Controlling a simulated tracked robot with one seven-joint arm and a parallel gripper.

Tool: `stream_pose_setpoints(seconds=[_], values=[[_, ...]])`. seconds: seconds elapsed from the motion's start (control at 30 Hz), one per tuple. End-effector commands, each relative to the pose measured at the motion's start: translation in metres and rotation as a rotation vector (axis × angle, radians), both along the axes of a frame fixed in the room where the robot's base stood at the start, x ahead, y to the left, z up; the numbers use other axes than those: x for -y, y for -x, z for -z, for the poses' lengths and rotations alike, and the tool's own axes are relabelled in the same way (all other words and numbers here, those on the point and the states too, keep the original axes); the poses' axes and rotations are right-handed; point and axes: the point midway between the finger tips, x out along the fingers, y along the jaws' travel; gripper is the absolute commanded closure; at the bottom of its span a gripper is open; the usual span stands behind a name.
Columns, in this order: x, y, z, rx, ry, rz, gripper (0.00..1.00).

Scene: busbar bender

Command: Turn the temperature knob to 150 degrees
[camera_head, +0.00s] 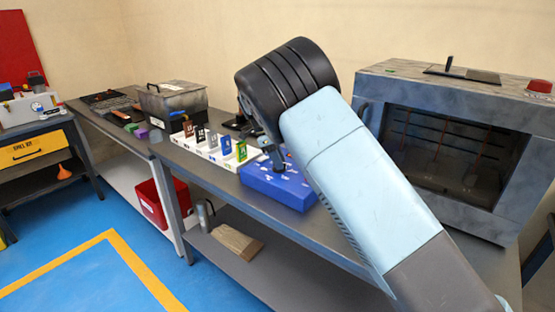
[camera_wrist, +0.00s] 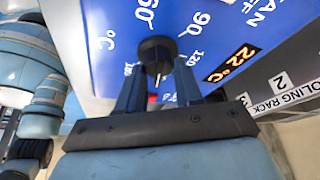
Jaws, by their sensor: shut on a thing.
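A blue control box (camera_head: 270,185) stands on the workbench in the head view, with my gripper (camera_head: 272,158) over its top. In the wrist view its blue panel (camera_wrist: 190,18) carries white numbers, among them 60, 90 and 120. A small display (camera_wrist: 231,63) reads 22 °C in orange. The dark round knob (camera_wrist: 157,50) sits between the tips of my gripper (camera_wrist: 157,68), which is shut on it. A thin pale line shows between the fingers below the knob; I cannot tell whether it is the pointer. The fingers hide part of the scale, and no 150 mark is readable.
A grey oven with a glass front (camera_head: 455,150) stands right of my arm. A white rack (camera_head: 225,152) with coloured numbered cards lies left of the blue box. A lidded metal bin (camera_head: 172,103) stands farther back. In the wrist view, a cooling rack label (camera_wrist: 290,90) is at right.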

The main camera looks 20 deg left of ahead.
Motion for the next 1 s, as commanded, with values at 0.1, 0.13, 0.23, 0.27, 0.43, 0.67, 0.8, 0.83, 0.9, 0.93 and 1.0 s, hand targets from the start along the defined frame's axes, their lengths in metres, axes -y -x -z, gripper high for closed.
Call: stream_pose_setpoints(seconds=[0.1, 0.13, 0.23, 0.27, 0.43, 0.67, 0.8, 0.83, 0.9, 0.93, 1.0], values=[[0.001, -0.004, -0.002, 0.011, -0.002, 0.000, 0.95], [0.001, -0.004, -0.002, 0.011, -0.002, 0.000, 0.62], [0.001, -0.004, -0.002, 0.009, -0.001, -0.001, 0.52], [0.001, -0.003, -0.001, 0.008, -0.001, 0.000, 0.50], [0.001, -0.002, -0.001, 0.005, -0.001, 0.000, 0.40], [0.000, -0.001, -0.003, 0.003, 0.000, 0.000, 0.40], [-0.005, -0.001, -0.014, 0.004, -0.002, -0.001, 0.40], [-0.006, -0.001, -0.018, 0.004, -0.002, -0.001, 0.40], [-0.011, -0.001, -0.030, 0.005, -0.002, -0.001, 0.40], [-0.013, 0.000, -0.035, 0.005, -0.002, -0.001, 0.40], [-0.019, 0.000, -0.048, 0.005, -0.002, -0.001, 0.40]])
